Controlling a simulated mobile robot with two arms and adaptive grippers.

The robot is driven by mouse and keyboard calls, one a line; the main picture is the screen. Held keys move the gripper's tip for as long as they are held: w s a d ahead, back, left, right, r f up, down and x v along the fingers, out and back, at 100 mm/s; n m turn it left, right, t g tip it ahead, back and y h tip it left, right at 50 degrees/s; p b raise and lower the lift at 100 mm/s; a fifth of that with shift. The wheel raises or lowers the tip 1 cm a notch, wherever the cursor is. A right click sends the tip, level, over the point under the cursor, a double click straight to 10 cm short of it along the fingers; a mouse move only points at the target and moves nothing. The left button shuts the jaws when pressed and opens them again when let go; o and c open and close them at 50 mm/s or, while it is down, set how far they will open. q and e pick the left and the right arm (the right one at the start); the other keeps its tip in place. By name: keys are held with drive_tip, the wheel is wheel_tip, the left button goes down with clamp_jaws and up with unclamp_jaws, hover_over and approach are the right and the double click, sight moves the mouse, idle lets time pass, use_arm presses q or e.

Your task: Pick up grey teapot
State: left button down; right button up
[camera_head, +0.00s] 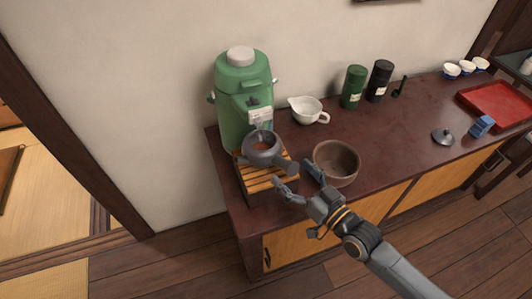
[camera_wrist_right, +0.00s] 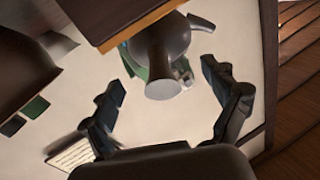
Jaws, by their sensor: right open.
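The grey teapot (camera_head: 259,148) stands without a lid on a slatted wooden stand (camera_head: 262,182), in front of the green dispenser (camera_head: 241,90). Its side handle (camera_head: 284,165) points to the front right. My right gripper (camera_head: 299,174) is open, its fingers around the handle's end but apart from it as far as I can tell. In the right wrist view, the teapot (camera_wrist_right: 160,42) and its round handle end (camera_wrist_right: 163,88) show between the open fingers (camera_wrist_right: 172,95). A small dark grey lid (camera_head: 443,136) lies on the counter at right. My left gripper is not in view.
A brown bowl (camera_head: 336,163) stands close to the right of my right gripper. A white pitcher (camera_head: 308,110), a green canister (camera_head: 354,87) and a black canister (camera_head: 379,80) stand behind. A blue item (camera_head: 482,126) and a red tray (camera_head: 500,104) are at right.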

sight(281, 162)
drive_tip(key=x, duration=0.5)
drive_tip(key=shift+f+p, duration=0.25)
drive_tip(key=shift+p, duration=0.05)
clamp_jaws()
drive_tip(key=shift+r, duration=0.1)
